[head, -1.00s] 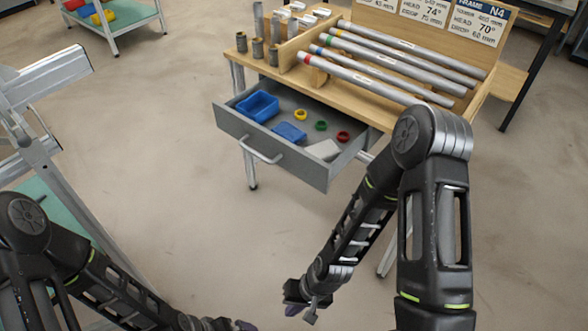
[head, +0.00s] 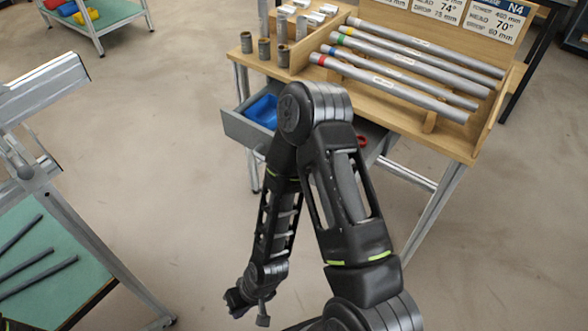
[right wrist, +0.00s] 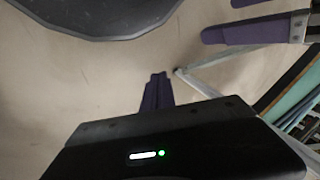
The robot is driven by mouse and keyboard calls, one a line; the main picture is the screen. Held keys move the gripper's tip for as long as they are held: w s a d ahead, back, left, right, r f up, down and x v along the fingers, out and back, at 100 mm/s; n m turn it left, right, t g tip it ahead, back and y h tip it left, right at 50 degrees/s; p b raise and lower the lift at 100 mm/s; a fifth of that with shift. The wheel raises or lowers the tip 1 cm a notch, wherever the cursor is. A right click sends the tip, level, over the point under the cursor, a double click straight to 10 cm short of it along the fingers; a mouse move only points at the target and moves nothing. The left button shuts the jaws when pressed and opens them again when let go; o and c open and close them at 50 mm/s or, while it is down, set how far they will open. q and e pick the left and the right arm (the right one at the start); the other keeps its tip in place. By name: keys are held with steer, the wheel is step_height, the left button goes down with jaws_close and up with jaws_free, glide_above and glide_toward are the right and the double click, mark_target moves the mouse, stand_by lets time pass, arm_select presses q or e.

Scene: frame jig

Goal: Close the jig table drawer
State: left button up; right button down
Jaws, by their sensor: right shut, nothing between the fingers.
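The jig table drawer (head: 240,129) is grey and stands pulled out under the wooden jig table (head: 456,146) in the head view. My right arm covers most of its front, and its handle is hidden. A blue bin (head: 262,108) and a red ring (head: 361,141) show inside. My right gripper (head: 243,302) is low in the head view, below and apart from the drawer. In the right wrist view its purple fingers (right wrist: 156,92) are together and empty. My left gripper (right wrist: 252,17) shows at the upper right there, its purple fingers apart; it is outside the head view.
Grey tubes (head: 405,75) and short metal cylinders (head: 264,50) lie or stand on the table. A metal frame with a green shelf (head: 50,262) stands at the left. A cart (head: 97,20) is at the back left. Floor between them is clear.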

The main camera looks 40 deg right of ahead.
steer(key=w+d+r+n+t+p, duration=0.2)
steer(key=w+d+r+n, duration=0.15)
steer(key=w+r, duration=0.45)
steer(key=w+d+r+n+t+p, duration=0.15)
steer(key=w+d+r, duration=0.35)
steer(key=r, duration=0.5)
steer(key=w+d+r+n+h+p, duration=0.1)
steer(key=w+d+r+n+h, duration=0.15)
steer(key=d+r+n, duration=0.65)
steer(key=s+d+r+n+g+h, duration=0.4)
steer(key=s+d+n, duration=0.4)
steer(key=n, duration=0.1)
steer(key=shift+r, duration=0.35)
steer(key=shift+s+f, duration=0.1)
steer(key=shift+f, duration=0.05)
steer(key=w+d+f, duration=0.2)
steer(key=d+f, duration=0.4)
steer(key=f, duration=0.3)
steer(key=shift+f+b, duration=0.25)
steer(key=shift+b, duration=0.15)
